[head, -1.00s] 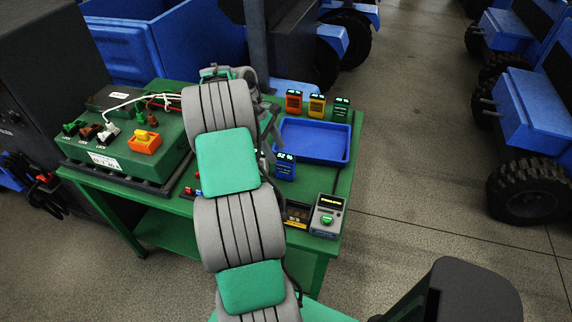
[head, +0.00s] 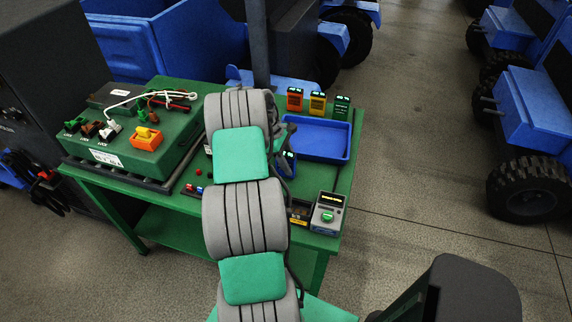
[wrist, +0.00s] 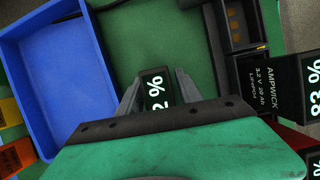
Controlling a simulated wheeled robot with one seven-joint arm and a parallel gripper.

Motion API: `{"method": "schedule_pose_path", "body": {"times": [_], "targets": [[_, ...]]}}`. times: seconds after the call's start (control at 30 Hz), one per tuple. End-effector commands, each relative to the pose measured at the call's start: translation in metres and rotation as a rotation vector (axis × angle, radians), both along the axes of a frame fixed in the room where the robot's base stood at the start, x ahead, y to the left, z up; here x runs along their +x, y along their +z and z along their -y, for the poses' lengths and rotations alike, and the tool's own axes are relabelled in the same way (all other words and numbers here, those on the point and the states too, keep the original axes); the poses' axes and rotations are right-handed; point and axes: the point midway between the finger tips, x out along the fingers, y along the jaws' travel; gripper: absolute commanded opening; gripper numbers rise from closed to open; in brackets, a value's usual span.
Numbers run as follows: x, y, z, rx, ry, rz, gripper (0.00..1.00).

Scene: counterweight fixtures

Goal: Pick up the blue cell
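The blue cell (head: 291,164) stands on the green table just in front of the blue tray, partly hidden behind my arm in the head view. In the wrist view its dark top with white percent digits (wrist: 154,88) sits between the two fingers of my gripper (wrist: 158,86). The fingers are open on either side of the cell, with a thin gap visible on the right. My gripper is hidden behind my arm in the head view. The cell's lower part is hidden in the wrist view.
The blue tray (wrist: 62,18) is empty, left of my gripper. Orange (head: 295,98), yellow (head: 318,102) and green (head: 342,105) cells stand behind the tray. A grey meter (head: 328,214) stands at the front right corner.

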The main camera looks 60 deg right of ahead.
Motion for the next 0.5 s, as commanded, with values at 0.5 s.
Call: {"method": "schedule_pose_path", "body": {"times": [0.5], "targets": [[0.0002, 0.0004, 0.0000, 0.000, 0.000, 0.000, 0.00]]}}
